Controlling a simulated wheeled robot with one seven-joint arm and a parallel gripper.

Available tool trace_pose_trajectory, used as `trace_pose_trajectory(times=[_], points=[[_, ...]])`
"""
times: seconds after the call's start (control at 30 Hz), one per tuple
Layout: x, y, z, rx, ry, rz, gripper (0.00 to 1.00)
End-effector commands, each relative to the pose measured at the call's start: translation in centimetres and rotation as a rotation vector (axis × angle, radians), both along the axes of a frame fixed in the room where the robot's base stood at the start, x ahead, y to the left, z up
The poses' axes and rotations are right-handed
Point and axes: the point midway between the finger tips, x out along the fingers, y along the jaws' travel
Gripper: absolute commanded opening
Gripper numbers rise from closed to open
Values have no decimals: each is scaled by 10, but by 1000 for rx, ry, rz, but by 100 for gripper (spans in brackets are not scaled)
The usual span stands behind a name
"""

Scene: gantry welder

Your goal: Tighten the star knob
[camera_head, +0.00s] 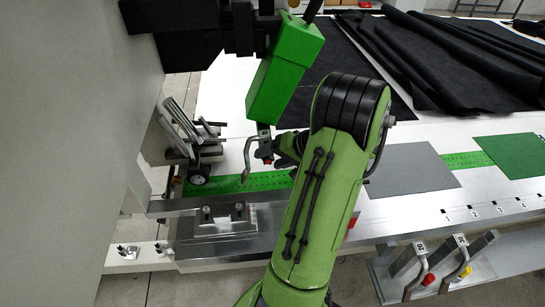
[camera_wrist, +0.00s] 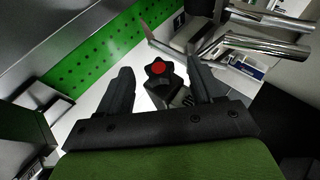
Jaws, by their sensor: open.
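The star knob (camera_wrist: 158,75) is black with a red centre and shows in the middle of the wrist view, above a dark threaded or ribbed part. My gripper (camera_wrist: 160,65) is open, with one dark finger to the left of the knob and one to the right. Gaps show between the knob and both fingers; I cannot tell how deep the knob lies between them. In the head view my gripper (camera_head: 280,148) is partly hidden behind my green arm. A small red spot beside it may be the knob.
A green box-shaped unit (camera_head: 284,72) hangs just above my gripper. A metal bracket with rollers (camera_head: 190,140) stands to the left. A green perforated strip (camera_head: 240,184) runs along the table. Black fabric (camera_head: 440,60) and a grey sheet (camera_head: 408,170) lie to the right.

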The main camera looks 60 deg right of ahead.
Motion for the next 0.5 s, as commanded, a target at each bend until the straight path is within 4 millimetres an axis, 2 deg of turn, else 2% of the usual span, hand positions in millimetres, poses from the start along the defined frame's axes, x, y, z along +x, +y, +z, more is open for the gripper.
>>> trace_pose_trajectory(times=[0.17, 0.5], points=[[-24, -6, 23, -5, 0, -7, 66], [-93, -18, 88, -3, 1, -7, 66]])
